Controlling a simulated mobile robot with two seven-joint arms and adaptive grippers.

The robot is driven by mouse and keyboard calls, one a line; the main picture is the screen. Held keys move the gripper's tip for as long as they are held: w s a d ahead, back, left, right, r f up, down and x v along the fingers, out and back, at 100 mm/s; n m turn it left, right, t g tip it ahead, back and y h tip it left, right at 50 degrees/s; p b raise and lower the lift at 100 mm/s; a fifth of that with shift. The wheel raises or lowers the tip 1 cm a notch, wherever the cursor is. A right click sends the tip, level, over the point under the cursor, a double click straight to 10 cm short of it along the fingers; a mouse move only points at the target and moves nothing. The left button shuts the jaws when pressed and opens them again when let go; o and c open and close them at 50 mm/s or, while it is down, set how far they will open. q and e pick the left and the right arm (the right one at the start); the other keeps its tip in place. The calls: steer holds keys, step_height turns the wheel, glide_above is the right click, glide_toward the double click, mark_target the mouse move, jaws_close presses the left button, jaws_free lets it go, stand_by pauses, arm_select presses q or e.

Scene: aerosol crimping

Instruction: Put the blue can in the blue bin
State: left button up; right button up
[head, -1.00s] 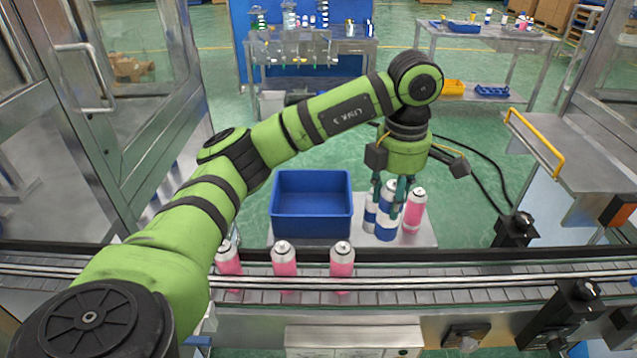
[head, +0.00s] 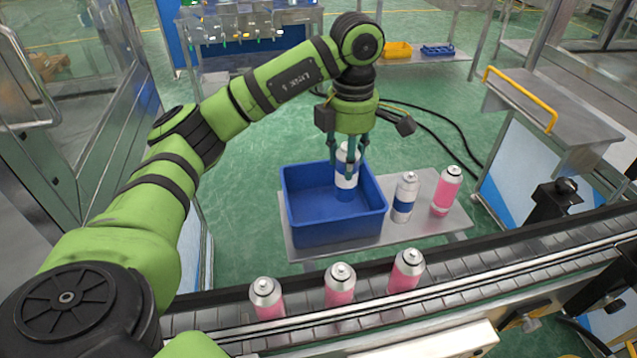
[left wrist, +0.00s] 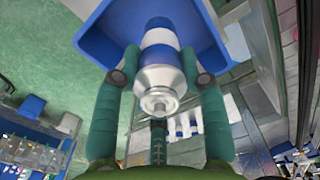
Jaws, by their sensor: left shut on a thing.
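My left gripper (head: 349,160) is shut on a white and blue can (head: 347,178), held upright with its top between the fingers. The can is over the right part of the blue bin (head: 310,239), its lower end overlapping the bin's inside in the head view; I cannot tell whether it touches the floor. A second white and blue can (head: 404,197) stands on the metal table right of the bin. My right gripper is not in view.
A pink can (head: 446,191) stands at the right of the small metal table (head: 425,222). Several pink cans (head: 339,285) stand on the conveyor (head: 470,273) in front. A metal side table with a yellow rail (head: 520,98) is at the right.

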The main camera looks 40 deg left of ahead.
arm_select(q)
steer(key=s+a+f+p, duration=0.2)
steer(key=a+f, duration=0.3)
steer(key=f, duration=0.2)
steer(key=shift+s+a+f+p, duration=0.2)
steer(key=shift+s+p, duration=0.05)
steer(key=shift+p, duration=0.05)
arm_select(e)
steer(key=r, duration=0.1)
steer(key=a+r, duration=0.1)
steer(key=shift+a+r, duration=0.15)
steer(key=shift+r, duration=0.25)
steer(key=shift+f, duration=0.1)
arm_select(q)
steer(key=shift+f, duration=0.2)
steer(key=o, duration=1.1)
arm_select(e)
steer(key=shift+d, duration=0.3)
arm_select(q)
steer(key=shift+r, duration=0.1)
